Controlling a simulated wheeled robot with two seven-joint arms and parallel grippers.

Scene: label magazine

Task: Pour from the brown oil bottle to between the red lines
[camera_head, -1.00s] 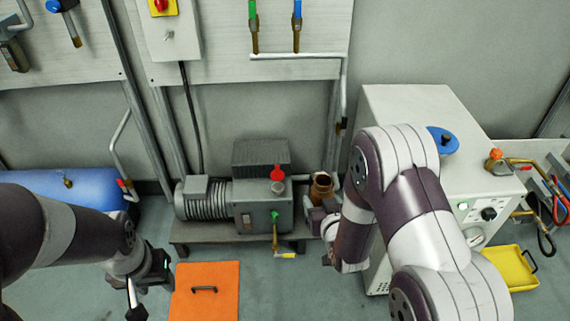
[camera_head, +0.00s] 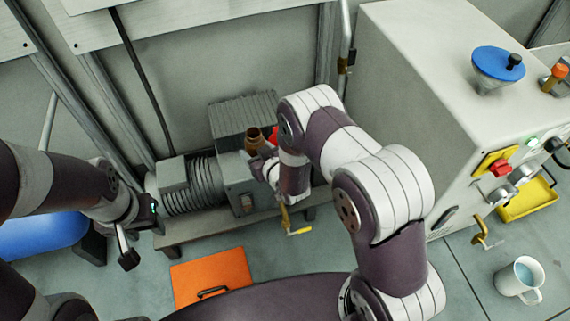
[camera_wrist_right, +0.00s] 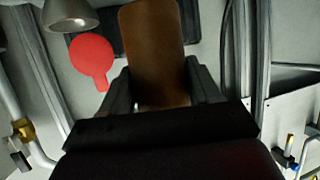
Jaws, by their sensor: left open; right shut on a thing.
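The brown oil bottle (camera_head: 254,138) is over the grey pump (camera_head: 238,180), its open neck facing up in the head view. It fills the middle of the right wrist view (camera_wrist_right: 155,50), between the two fingers. My right gripper (camera_wrist_right: 155,95) is shut on it; in the head view the arm partly covers this grip. A red round part (camera_wrist_right: 92,58) shows left of the bottle in the wrist view; in the head view only a bit of red shows beside the bottle. My left gripper (camera_head: 126,245) is open and empty, left of the pump. The red lines are not visible.
An orange panel with a handle (camera_head: 212,277) lies on the floor before the pump. A pale cabinet (camera_head: 430,90) with a blue-topped part stands right. A yellow tray (camera_head: 527,199) and a white mug (camera_head: 518,280) are at lower right. A blue tank (camera_head: 40,235) is left.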

